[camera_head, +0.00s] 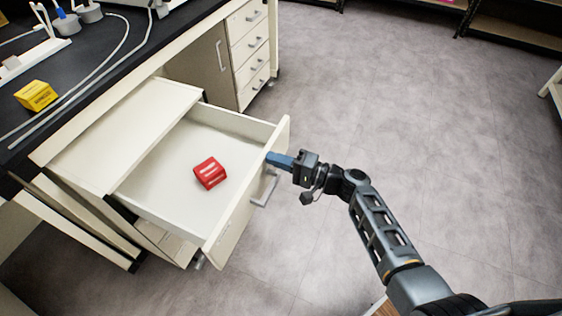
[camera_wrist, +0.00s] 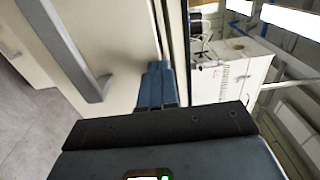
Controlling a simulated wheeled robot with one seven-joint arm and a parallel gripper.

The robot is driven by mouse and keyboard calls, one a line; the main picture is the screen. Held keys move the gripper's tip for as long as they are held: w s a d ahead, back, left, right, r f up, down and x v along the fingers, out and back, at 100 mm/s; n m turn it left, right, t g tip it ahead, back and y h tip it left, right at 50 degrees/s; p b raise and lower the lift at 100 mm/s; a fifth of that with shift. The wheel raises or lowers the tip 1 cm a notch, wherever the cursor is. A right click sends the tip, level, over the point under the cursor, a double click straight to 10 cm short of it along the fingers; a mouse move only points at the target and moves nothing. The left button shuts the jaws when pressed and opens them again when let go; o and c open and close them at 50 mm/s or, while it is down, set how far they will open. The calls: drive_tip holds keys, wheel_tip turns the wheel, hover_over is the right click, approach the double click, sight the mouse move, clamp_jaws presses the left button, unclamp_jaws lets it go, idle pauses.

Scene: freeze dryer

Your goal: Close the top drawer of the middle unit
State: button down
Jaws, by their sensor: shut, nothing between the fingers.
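The top drawer (camera_head: 160,195) of the middle unit (camera_head: 75,165) is pulled far out, and a red box (camera_head: 210,172) lies inside it. Its front panel (camera_head: 246,198) carries a grey bar handle (camera_head: 265,188), which also shows in the wrist view (camera_wrist: 92,85). My gripper (camera_head: 270,159) is at the outer face of the front panel, near its upper edge and far end, beyond the handle. Its blue fingers (camera_wrist: 157,82) are together and empty, with the tips at or very near the panel. I cannot tell whether they touch it.
A black benchtop (camera_head: 70,75) holds a yellow box (camera_head: 36,95), cables and white equipment. Another cabinet with several closed drawers (camera_head: 250,50) stands farther along the bench. The grey floor (camera_head: 400,110) to the right of the drawer is open.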

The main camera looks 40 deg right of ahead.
drive_tip(key=b+x, duration=0.9)
drive_tip(key=x, duration=0.5)
drive_tip(key=b+x, duration=0.9)
drive_tip(key=x, duration=0.5)
drive_tip(key=shift+w+a+f, duration=0.1)
drive_tip(key=shift+w+f, duration=0.05)
drive_tip(key=shift+f, duration=0.05)
drive_tip(key=shift+w+a+r+b, duration=0.15)
drive_tip(key=shift+w+a+b, duration=0.15)
drive_tip(key=shift+w+b, duration=0.2)
drive_tip(key=shift+s+d, duration=0.1)
drive_tip(key=shift+s, duration=0.05)
